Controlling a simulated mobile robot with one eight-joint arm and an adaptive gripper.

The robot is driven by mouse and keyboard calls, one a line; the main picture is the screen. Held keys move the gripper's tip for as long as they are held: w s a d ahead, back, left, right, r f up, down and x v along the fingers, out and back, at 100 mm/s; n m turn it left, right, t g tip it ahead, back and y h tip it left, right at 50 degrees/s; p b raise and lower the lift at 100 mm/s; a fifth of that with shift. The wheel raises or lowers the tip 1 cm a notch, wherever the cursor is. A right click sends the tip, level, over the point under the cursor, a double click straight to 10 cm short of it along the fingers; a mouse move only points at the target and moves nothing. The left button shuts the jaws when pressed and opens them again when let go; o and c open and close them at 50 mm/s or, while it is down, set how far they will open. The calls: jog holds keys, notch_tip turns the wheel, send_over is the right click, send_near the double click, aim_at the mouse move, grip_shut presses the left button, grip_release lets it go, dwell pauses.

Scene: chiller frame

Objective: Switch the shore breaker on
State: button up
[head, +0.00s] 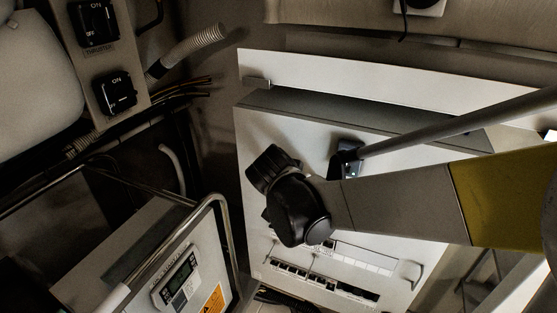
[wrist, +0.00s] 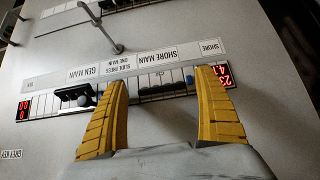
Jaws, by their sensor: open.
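In the wrist view, a breaker row on a pale panel shows between and beside my gripper's yellow fingers, its labels upside down. The "SHORE MAIN" label (wrist: 157,56) lies above dark breakers (wrist: 160,92) between the fingers. Their lever positions are too small to tell. My gripper (wrist: 161,78) is open and empty, its fingertips near the row; contact cannot be told. A black slide piece with a round knob (wrist: 85,100) sits left of the left finger, below the "GEN MAIN" label (wrist: 85,72). In the head view the breaker rows (head: 325,282) show low on the white panel; my gripper is not clearly visible.
Lit red displays end the row at right (wrist: 220,76) and left (wrist: 23,109). A metal handle (wrist: 118,47) stands out above the labels. In the head view, a framed unit with a small screen (head: 178,280) stands left of the panel, and two rotary switches (head: 116,92) hang upper left.

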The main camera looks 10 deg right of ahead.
jog(key=v, duration=1.2)
